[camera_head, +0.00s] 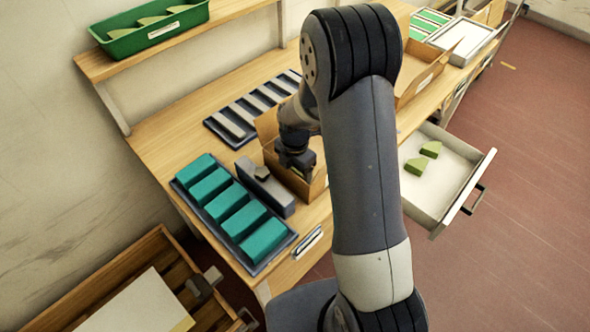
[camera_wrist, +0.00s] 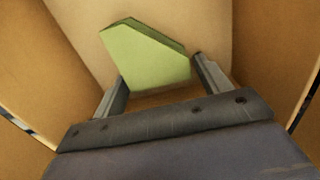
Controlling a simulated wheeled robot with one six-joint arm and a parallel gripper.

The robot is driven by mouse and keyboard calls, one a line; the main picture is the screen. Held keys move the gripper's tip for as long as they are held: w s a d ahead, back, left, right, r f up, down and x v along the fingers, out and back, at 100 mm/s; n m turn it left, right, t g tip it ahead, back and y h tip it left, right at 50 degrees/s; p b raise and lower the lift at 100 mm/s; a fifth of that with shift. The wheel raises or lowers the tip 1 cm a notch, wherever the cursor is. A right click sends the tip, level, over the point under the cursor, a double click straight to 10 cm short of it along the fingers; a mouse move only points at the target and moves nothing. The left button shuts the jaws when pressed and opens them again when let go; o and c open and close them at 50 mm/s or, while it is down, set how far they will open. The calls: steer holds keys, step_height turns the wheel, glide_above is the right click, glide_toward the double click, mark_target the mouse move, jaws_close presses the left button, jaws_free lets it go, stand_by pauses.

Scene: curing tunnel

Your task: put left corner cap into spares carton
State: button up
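A brown open carton, which looks like the spares carton (camera_head: 318,184), stands on the bench, and my gripper (camera_head: 296,160) reaches down into it. In the wrist view a green wedge-shaped corner cap (camera_wrist: 147,55) lies inside the carton, against its pale inner face, just past my fingertips (camera_wrist: 160,68). The fingers are apart, with a narrow gap between the cap and the right finger. The left fingertip is close to the cap; I cannot tell if it touches. Whether this is the left cap is not shown. The carton walls and gripper hide the cap in the head view.
An open drawer (camera_head: 447,192) holds two green caps (camera_head: 421,158). A tray (camera_head: 262,268) of teal blocks and a grey block (camera_head: 268,193) stand left of the carton. A green bin (camera_head: 150,42) sits on the shelf. Another carton (camera_head: 423,78) stands behind my arm.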

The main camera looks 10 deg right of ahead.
mark_target(295, 170)
steer(key=shift+o, duration=0.7)
steer(key=shift+r, duration=0.1)
steer(key=shift+r, duration=0.5)
step_height(295, 170, up, 11)
steer(key=b, duration=0.1)
